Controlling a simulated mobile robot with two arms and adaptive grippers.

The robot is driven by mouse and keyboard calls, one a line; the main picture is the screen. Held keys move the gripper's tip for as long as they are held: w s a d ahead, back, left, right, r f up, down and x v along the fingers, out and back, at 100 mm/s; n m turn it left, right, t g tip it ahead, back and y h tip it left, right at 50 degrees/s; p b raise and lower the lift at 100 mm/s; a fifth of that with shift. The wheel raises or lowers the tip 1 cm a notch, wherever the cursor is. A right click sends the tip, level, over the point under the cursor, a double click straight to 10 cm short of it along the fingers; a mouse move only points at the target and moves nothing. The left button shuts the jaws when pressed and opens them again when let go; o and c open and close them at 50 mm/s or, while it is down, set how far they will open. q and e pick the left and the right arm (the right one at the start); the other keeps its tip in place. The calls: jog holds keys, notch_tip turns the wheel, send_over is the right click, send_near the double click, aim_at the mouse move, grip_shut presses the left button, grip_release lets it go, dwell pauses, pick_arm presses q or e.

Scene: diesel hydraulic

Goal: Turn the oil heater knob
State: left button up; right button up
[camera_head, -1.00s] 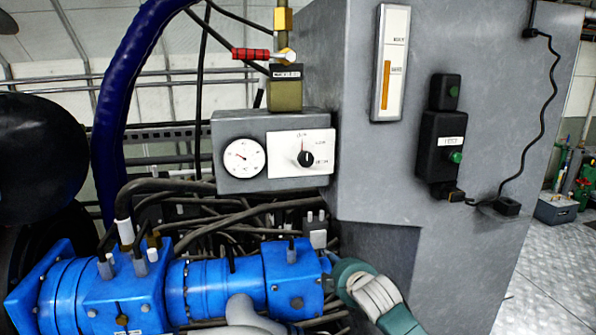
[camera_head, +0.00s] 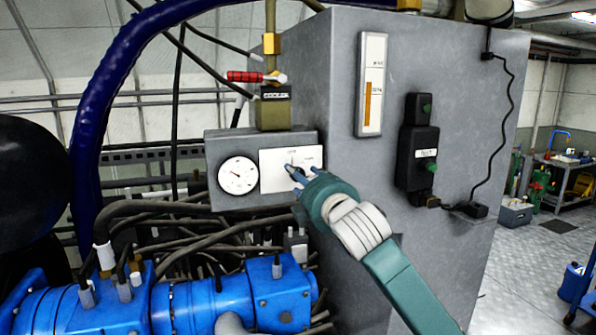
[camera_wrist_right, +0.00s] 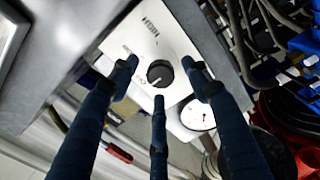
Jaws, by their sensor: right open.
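The black round knob (camera_wrist_right: 160,73) sits on a white dial plate (camera_wrist_right: 158,45) in the right wrist view, with a light pointer mark on it. In the head view the dial plate (camera_head: 275,178) is on the front of a grey box, and the knob is mostly hidden behind my fingers. My right gripper (camera_head: 297,174) is in front of the plate. In the right wrist view its three dark blue fingers (camera_wrist_right: 160,84) are spread around the knob, with gaps between them and it. My left gripper is not in view.
A round gauge (camera_head: 237,175) is left of the plate. A red-handled valve (camera_head: 256,77) is above the box. Blue pump housings (camera_head: 235,299) and black hoses lie below. A large grey cabinet (camera_head: 458,120) with a black switch box (camera_head: 416,160) stands to the right.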

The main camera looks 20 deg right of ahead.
jog(key=shift+w+a+r, duration=0.1)
jog(key=shift+w, duration=1)
jog(key=shift+w+p, duration=0.3)
jog(key=shift+w, duration=0.2)
jog(key=c, duration=1.2)
jog(key=shift+o, duration=0.2)
